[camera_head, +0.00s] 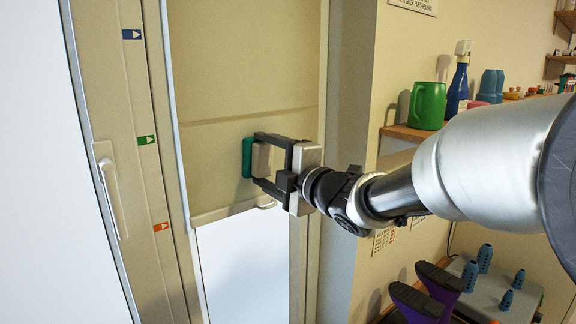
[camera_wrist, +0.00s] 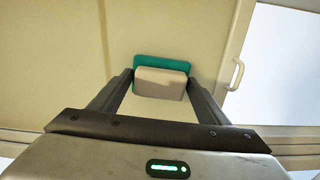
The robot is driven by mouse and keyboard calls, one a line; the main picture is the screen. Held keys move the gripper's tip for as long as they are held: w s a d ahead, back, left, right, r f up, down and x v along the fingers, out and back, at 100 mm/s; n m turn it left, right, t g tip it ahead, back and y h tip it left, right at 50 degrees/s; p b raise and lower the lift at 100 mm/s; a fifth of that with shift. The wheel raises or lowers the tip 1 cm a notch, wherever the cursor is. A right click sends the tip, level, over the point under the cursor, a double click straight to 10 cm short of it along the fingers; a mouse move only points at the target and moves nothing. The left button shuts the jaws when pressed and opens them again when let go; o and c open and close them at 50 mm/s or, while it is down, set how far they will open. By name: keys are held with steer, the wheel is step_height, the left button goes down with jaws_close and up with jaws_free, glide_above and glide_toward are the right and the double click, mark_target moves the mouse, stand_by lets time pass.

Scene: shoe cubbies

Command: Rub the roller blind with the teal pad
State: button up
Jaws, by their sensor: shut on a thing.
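The teal pad (camera_head: 247,157) has a beige block-shaped back (camera_head: 262,158). My gripper (camera_head: 262,160) is shut on this beige back, with the teal face turned to the roller blind. The beige roller blind (camera_head: 225,80) hangs over the window, and its bottom bar (camera_head: 235,213) is below the pad. The pad is at or very near the lower part of the blind; I cannot tell whether it touches. In the wrist view the teal pad (camera_wrist: 160,60) shows behind the beige back (camera_wrist: 160,84), between the two fingers. The pad hides the blind behind it.
A small pull handle (camera_head: 265,205) sits on the bottom bar. A window handle (camera_head: 112,190) and coloured arrow labels (camera_head: 147,140) are on the frame at left. A shelf at right holds a green mug (camera_head: 427,106) and a blue bottle (camera_head: 458,88). Purple boots (camera_head: 415,300) stand below.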

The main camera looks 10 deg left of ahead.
steer(key=shift+s+a+b, duration=0.65)
steer(key=shift+s+a, duration=0.1)
steer(key=shift+s, duration=0.05)
steer(key=shift+w+d+r, duration=0.1)
steer(key=shift+w+d, duration=0.15)
steer(key=shift+d, duration=0.05)
steer(key=shift+w+d+f+p, duration=0.1)
steer(key=shift+w+d+p, duration=0.1)
steer(key=shift+w+d, duration=0.85)
steer(key=shift+w+d+f+p, duration=0.15)
steer(key=shift+w+d, duration=0.7)
steer(key=shift+w, duration=0.45)
steer(key=shift+w+d+r+p, duration=0.1)
steer(key=shift+w+d+p, duration=0.1)
steer(key=shift+w+d, duration=0.85)
steer(key=shift+s+a+b, duration=1.65)
steer(key=shift+s+a, duration=0.3)
steer(key=shift+s, duration=0.3)
steer(key=shift+s+a, duration=1.3)
steer(key=shift+s, duration=0.05)
steer(key=shift+v, duration=3)
steer(key=shift+d, duration=0.15)
